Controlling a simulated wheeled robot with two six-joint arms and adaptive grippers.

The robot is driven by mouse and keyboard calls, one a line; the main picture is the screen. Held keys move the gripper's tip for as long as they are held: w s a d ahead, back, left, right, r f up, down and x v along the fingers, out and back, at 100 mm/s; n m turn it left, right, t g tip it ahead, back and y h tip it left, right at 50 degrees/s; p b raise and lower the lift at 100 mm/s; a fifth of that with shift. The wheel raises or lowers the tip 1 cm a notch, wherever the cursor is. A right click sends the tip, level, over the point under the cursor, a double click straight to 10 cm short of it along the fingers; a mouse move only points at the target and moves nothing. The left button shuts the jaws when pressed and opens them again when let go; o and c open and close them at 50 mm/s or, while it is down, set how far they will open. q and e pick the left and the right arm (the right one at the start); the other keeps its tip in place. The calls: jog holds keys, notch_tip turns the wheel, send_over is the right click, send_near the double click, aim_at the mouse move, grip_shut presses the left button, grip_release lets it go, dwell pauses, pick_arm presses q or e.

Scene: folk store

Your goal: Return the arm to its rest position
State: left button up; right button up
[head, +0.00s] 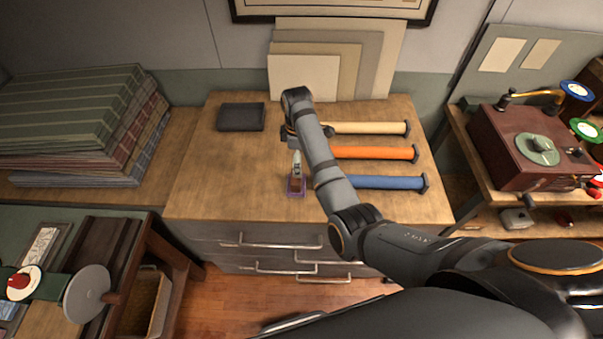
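My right arm comes in from the lower right and reaches over the wooden cabinet top (230,165). Its wrist is bent downward near the middle of the top. My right gripper (291,138) is small and partly hidden by the arm link, so its fingers cannot be made out clearly. A small item with a purple base (297,185) and a paler upper part stands just in front of the gripper. I cannot tell whether they touch. My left gripper is not in view.
A dark flat box (241,117) lies at the back left of the top. Cream (370,128), orange (375,153) and blue (385,183) rolls lie under and right of the arm. Folded cloth (75,120) is stacked left; a red box (525,150) stands right.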

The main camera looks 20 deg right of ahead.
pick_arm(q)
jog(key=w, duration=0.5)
pick_arm(e)
jog(key=s+d+f+m+t, duration=0.2)
jog(key=s+d+f+m, duration=0.5)
jog(key=s, duration=0.4)
jog(key=s+d+r+m+t, duration=0.1)
jog(key=s+r+m, duration=0.2)
jog(key=s, duration=0.4)
jog(key=s+d+r+m+t, duration=0.1)
jog(key=s+d+r+m, duration=0.2)
jog(key=s, duration=0.5)
notch_tip(320, 180, down, 36)
jog(key=s+d+g+b, duration=0.2)
jog(key=s+b, duration=0.1)
jog(key=b, duration=0.5)
pick_arm(q)
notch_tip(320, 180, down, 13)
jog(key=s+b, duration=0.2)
jog(key=b, duration=0.3)
pick_arm(e)
jog(key=s+f+m, duration=0.1)
jog(key=s+f, duration=1.6)
jog(key=f, duration=0.2)
jog(key=shift+s+d+f+g+h, duration=0.15)
jog(key=shift+s+d+g+h, duration=0.1)
jog(key=shift+d+g+h, duration=0.15)
